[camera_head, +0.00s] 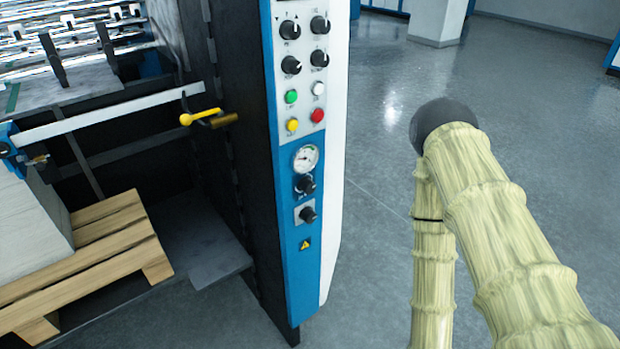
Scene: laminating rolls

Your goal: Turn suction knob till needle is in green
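The machine's control panel (287,240) is a tall blue and white column in the middle of the view. A small round white gauge (306,157) sits on its blue part; its needle and green zone are too small to read surely. Right below the gauge is a black knob (305,184), and a second black knob (307,214) on a light square plate is lower. I cannot tell from labels which one is the suction knob. My arm, in a pale ribbed cover, is at the right, apart from the panel. My gripper is not in view.
Above the gauge are several black knobs (290,65) and coloured buttons (317,115). A yellow handle (200,117) sticks out left of the panel. A wooden pallet (95,250) bears a pale stack at left. The grey floor (375,130) right of the panel is clear.

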